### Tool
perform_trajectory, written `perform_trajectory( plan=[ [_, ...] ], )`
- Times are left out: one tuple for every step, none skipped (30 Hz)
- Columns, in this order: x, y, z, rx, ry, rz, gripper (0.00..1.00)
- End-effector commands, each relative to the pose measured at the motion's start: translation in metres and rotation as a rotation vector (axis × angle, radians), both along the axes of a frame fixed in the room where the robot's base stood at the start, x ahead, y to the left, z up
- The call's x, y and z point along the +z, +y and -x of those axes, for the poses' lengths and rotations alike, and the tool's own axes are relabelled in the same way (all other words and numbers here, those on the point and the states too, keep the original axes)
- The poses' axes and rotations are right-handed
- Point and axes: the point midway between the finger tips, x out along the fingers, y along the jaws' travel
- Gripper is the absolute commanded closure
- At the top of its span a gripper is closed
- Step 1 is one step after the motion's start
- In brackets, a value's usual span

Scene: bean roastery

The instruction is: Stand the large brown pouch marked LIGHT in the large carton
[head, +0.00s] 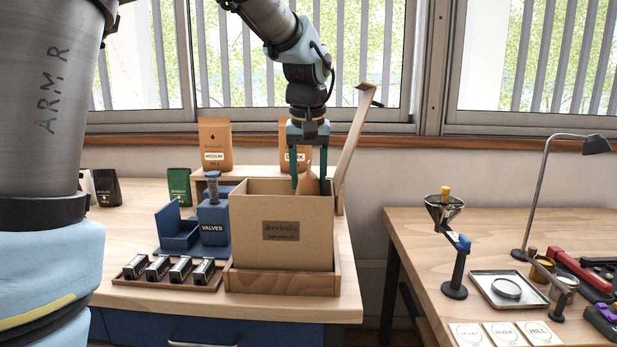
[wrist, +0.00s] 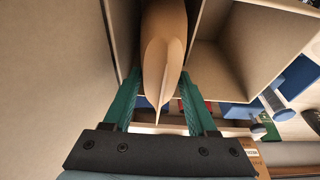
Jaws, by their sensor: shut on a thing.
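The large carton (head: 255,249) stands on the workbench, open at the top. A brown pouch (head: 308,182) shows just above its front wall; its LIGHT mark is not visible. My gripper (head: 309,189) points down into the carton, shut on the pouch's upper part. In the wrist view, the pouch (wrist: 163,40) lies between my green fingers (wrist: 160,85), its narrow top edge toward me. Whether the pouch's base touches the floor is hidden.
The MEDIUM pouch (head: 214,139) and a partly hidden dark-labelled pouch (head: 290,132) stand on a riser behind. A wooden tray (head: 280,283) holds the carton. A tall tan flap (head: 352,135) rises at its right. The blue VALVES box (head: 213,224) is close on the left.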

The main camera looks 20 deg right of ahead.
Motion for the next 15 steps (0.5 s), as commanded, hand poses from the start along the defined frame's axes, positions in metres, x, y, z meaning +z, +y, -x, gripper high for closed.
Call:
perform_trajectory(
  plan=[
    [0.0005, -0.0001, -0.0002, 0.000, -0.001, 0.000, 1.00],
    [0.0006, -0.0001, -0.0002, 0.000, -0.001, 0.000, 1.00],
    [0.0006, -0.0001, -0.0002, 0.000, -0.001, 0.000, 1.00],
    [0.0005, -0.0001, -0.0002, 0.000, -0.001, 0.000, 1.00],
    [0.0005, -0.0001, -0.0002, 0.000, -0.001, 0.000, 0.40],
    [0.0005, -0.0001, -0.0002, 0.000, -0.001, 0.000, 0.35],
    [0.0005, -0.0001, -0.0002, 0.000, -0.001, 0.000, 0.32],
    [0.0005, -0.0001, -0.0002, 0.000, -0.001, 0.000, 0.29],
    [0.0004, 0.0000, -0.0001, 0.000, -0.001, 0.000, 0.24],
    [0.0003, -0.0001, -0.0001, 0.000, -0.001, 0.000, 0.21],
    [0.0003, -0.0001, -0.0001, 0.000, 0.000, 0.000, 0.17],
    [0.0003, -0.0001, -0.0001, 0.000, 0.000, 0.000, 0.13],
    [0.0003, 0.0000, 0.0000, 0.000, 0.000, 0.000, 0.10],
    [0.0002, 0.0000, 0.0000, 0.000, 0.000, 0.000, 0.07],
    [0.0002, 0.0000, 0.0000, 0.000, 0.000, 0.000, 0.07]
  ],
)
